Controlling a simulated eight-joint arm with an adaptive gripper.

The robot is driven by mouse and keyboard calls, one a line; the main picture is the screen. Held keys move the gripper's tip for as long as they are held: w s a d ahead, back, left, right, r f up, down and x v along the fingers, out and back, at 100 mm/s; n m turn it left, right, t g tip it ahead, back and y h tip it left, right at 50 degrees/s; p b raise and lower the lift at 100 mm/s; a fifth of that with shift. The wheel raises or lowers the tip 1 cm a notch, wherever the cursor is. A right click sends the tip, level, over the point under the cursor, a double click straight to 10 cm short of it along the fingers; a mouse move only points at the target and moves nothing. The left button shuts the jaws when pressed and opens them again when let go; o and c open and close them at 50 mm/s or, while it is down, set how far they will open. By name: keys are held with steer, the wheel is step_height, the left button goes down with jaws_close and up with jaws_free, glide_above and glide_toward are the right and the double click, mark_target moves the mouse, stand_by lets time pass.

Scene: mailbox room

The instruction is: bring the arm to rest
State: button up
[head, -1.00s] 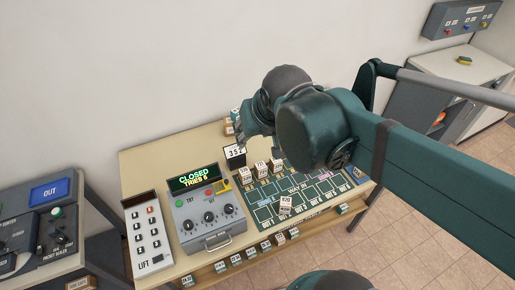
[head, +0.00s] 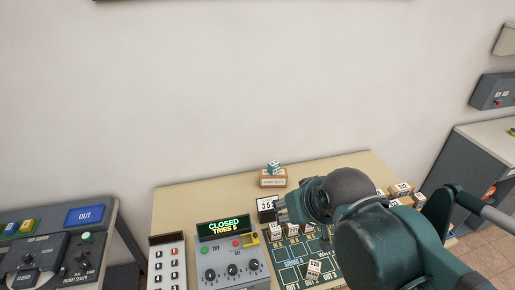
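My arm reaches in from the lower right in the head view, in dark green. Its end hangs over the table (head: 190,203), near a black-framed sign reading 352 (head: 268,208). My gripper (head: 284,208) shows only in small part beside that sign. The arm's links hide most of it, and I cannot tell whether its fingers are open or shut, or whether they touch the sign.
A grey box (head: 228,262) with a CLOSED, TRIES 5 display stands beside a white keypad (head: 167,262). Numbered blocks (head: 291,230) stand on a green board (head: 290,262). A small box (head: 273,178) bears a teal item. The wall behind is bare.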

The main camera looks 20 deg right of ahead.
step_height(320, 180, down, 9)
steer(key=b, duration=0.8)
steer(key=shift+b, duration=0.4)
stand_by(0.5)
